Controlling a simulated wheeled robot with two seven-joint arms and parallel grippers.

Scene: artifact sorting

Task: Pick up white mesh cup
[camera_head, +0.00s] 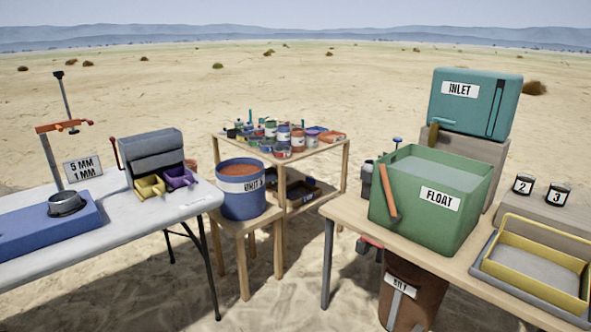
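I cannot pick out a white mesh cup for certain in the head view. A round grey metal cup or sieve (66,203) sits on a blue base (45,230) on the left table, under a stand with an orange clamp (63,126). Its mesh is too small to make out. Neither of my grippers is in view.
The white left table (130,220) also bears a grey box (152,153) with yellow and purple scoops. A blue bucket (243,203) stands on a stool. A crowded wooden table (318,158) is behind. The right table (345,207) bears a green FLOAT bin (408,205) and yellow tray (500,262).

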